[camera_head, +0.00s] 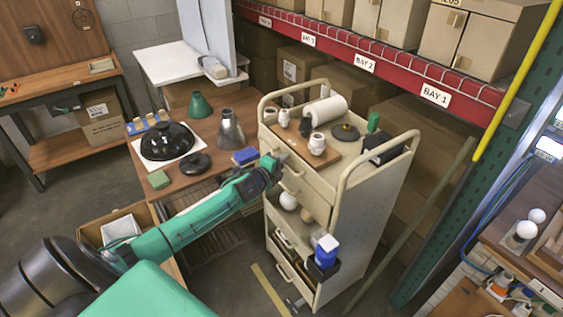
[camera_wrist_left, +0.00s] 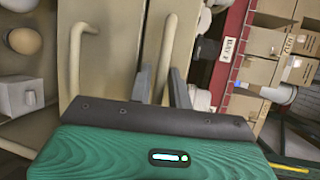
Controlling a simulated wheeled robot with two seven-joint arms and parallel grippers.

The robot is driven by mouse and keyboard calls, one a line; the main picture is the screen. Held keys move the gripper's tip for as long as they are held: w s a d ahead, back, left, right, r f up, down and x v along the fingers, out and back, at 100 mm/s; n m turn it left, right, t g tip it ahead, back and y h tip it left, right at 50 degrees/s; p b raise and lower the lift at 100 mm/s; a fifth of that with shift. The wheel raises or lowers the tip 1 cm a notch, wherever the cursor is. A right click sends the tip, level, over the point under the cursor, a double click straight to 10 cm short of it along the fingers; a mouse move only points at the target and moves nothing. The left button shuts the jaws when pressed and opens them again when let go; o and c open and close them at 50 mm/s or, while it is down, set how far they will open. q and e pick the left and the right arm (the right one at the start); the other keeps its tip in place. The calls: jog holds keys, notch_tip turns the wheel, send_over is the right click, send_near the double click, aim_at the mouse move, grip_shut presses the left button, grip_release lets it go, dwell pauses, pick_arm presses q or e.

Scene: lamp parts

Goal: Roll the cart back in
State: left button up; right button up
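The cream cart (camera_head: 362,200) stands right of centre, beside the brown work table (camera_head: 205,140). It has arched end rails, drawers with bar pulls and open lower shelves. My left gripper (camera_head: 277,160) is at the upper drawer front, near the left end rail. In the left wrist view, a cream bar handle (camera_wrist_left: 168,40) passes between the fingers of my left gripper (camera_wrist_left: 162,85). They are close together on either side of it. A second drawer pull (camera_wrist_left: 78,60) lies apart to the left. The wheels are largely hidden. My right gripper is not in view.
The table bears lamp shades. Shelving with boxes stands behind, and a yellow floor strip (camera_head: 270,290) lies in front.

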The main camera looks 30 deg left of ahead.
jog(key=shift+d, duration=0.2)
pick_arm(q)
grip_shut()
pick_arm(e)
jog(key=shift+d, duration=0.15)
pick_arm(q)
jog(key=shift+w, duration=0.1)
